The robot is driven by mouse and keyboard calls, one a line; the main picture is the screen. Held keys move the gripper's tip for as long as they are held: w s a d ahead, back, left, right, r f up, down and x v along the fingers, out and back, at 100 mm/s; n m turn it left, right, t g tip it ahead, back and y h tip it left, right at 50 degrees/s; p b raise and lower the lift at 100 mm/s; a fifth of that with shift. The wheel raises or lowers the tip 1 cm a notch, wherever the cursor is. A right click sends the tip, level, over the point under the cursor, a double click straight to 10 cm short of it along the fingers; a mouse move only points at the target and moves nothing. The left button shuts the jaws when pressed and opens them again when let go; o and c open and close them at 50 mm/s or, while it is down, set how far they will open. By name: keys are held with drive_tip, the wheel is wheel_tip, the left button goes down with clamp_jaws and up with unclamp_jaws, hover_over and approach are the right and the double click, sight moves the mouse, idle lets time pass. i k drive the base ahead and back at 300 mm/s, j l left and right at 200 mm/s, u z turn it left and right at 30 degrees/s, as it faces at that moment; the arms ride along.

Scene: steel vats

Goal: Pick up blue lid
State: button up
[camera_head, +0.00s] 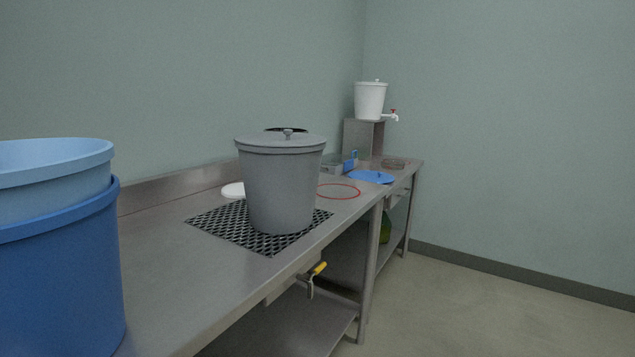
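The blue lid (371,177) lies flat on the far part of the steel counter (165,262), near its front edge. It looks like a flat blue disc with a small knob. It is beyond the grey lidded vat (280,188) and to the right of it, and nothing covers its near side. My gripper does not show in this view, so its state cannot be seen.
Nested blue tubs (55,260) fill the left foreground. The grey vat stands on a black perforated mat (222,226). A red ring (338,191) lies before the lid. A white dispenser (370,98) stands on a steel box (362,138). Open floor (490,310) is at right.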

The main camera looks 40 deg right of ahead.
sight(376, 177)
drive_tip(key=z, duration=1.6)
drive_tip(key=i+l, duration=0.1)
drive_tip(key=i, duration=0.4)
drive_tip(key=i+l+u, duration=0.1)
drive_tip(key=i, duration=0.4)
drive_tip(key=i+l, duration=0.2)
drive_tip(key=i, duration=0.25)
drive_tip(key=i+l, duration=0.15)
drive_tip(key=i, duration=0.35)
drive_tip(key=i+l+u, duration=0.1)
drive_tip(key=i, duration=0.4)
drive_tip(key=i+l, duration=0.25)
drive_tip(key=i, duration=0.25)
drive_tip(key=i+l+u, duration=0.1)
drive_tip(key=i, duration=0.35)
drive_tip(key=l, duration=0.05)
